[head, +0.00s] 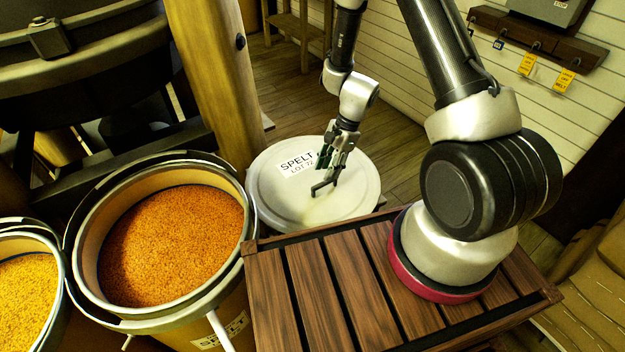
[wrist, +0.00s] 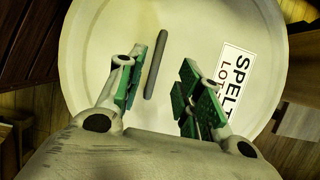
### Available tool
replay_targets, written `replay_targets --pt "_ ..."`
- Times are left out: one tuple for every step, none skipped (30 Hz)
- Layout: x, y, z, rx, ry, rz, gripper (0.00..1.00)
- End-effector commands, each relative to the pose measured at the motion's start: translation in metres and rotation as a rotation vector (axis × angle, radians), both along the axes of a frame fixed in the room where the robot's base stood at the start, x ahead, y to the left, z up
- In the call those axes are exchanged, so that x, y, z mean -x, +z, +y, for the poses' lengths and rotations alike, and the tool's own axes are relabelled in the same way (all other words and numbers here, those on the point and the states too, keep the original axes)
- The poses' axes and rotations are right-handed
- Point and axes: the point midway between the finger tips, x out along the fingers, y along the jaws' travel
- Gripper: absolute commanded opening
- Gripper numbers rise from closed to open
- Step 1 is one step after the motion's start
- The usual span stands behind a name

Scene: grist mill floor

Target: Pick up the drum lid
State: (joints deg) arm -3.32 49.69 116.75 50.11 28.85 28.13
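The drum lid (head: 275,195) is a pale round disc with a raised rim and a white label reading SPELT LOT. It lies flat beyond the slatted wooden top; what supports it is hard to tell. A dark bar handle (head: 322,187) stands on it near the middle. My gripper (head: 332,160) is over the lid, pointing down. In the wrist view my gripper (wrist: 163,78) is open and empty, with green pads on both fingers. The grey handle (wrist: 155,63) shows between the fingers, closer to the left one. The lid (wrist: 90,40) fills much of that view. No contact is visible.
An open drum of orange grain (head: 170,245) stands left of the lid, with a drum of yellow grain (head: 25,290) farther left. A wooden post (head: 210,80) rises behind. The slatted wooden top (head: 320,290) lies in front.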

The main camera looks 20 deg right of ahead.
Motion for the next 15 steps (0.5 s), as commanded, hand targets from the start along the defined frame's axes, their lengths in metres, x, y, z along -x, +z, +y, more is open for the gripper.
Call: replay_targets --pt "0.002 -0.007 0.001 0.001 0.000 0.003 0.36" --pt "0.002 -0.010 0.002 0.001 0.000 0.003 0.36" --pt "0.003 -0.015 0.003 0.001 0.002 0.002 0.36" --pt "0.004 -0.020 0.003 0.000 0.002 0.004 0.36" --pt "0.005 -0.025 0.004 0.000 0.002 0.004 0.36" --pt "0.006 -0.032 0.005 0.000 0.002 0.004 0.36" --pt "0.007 -0.037 0.005 0.001 0.002 0.003 0.36" --pt "0.008 -0.041 0.007 0.001 0.002 0.002 0.36" --pt "0.008 -0.046 0.009 0.000 0.004 0.003 0.36" --pt "0.009 -0.049 0.011 0.000 0.004 0.002 0.36" --pt "0.009 -0.051 0.012 0.000 0.004 0.002 0.36" --pt "0.009 -0.054 0.013 -0.001 0.004 0.001 0.36" --pt "0.009 -0.055 0.013 -0.001 0.004 0.001 0.36" --pt "0.009 -0.056 0.014 0.000 0.004 0.000 0.36" --pt "0.009 -0.056 0.014 0.000 0.004 -0.001 0.36"
